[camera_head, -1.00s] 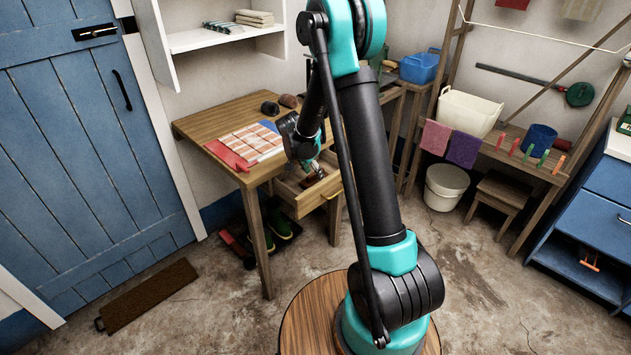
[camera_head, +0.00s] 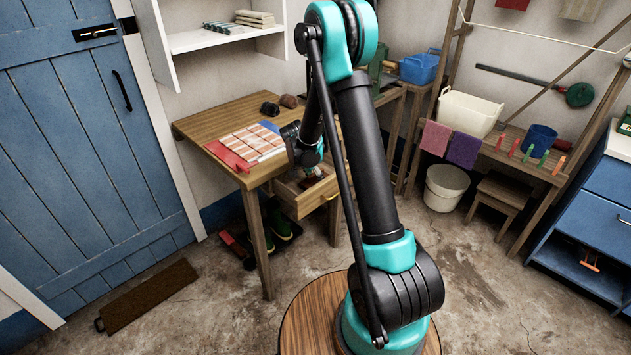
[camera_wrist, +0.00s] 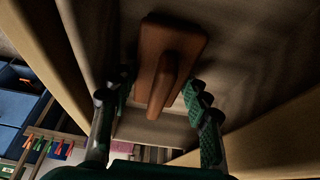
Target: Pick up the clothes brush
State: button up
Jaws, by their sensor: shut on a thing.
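The clothes brush (camera_wrist: 172,58) is a brown wooden block with a raised grip bar along its middle. In the wrist view it lies inside the open drawer (camera_head: 291,201), which is pulled out from the wooden table. My gripper (camera_wrist: 160,92) reaches down into the drawer, with one green-padded finger on each side of the brush's grip; it is shut on the brush. In the head view my gripper (camera_head: 313,170) is small and partly hidden by my own arm. The brush's underside is hidden.
The drawer's walls stand close around my gripper. Green boots (camera_head: 279,222) stand below. Open floor lies in front.

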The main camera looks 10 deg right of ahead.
jog(key=shift+r, duration=0.1)
notch_tip(320, 180, up, 20)
dwell(0.6)
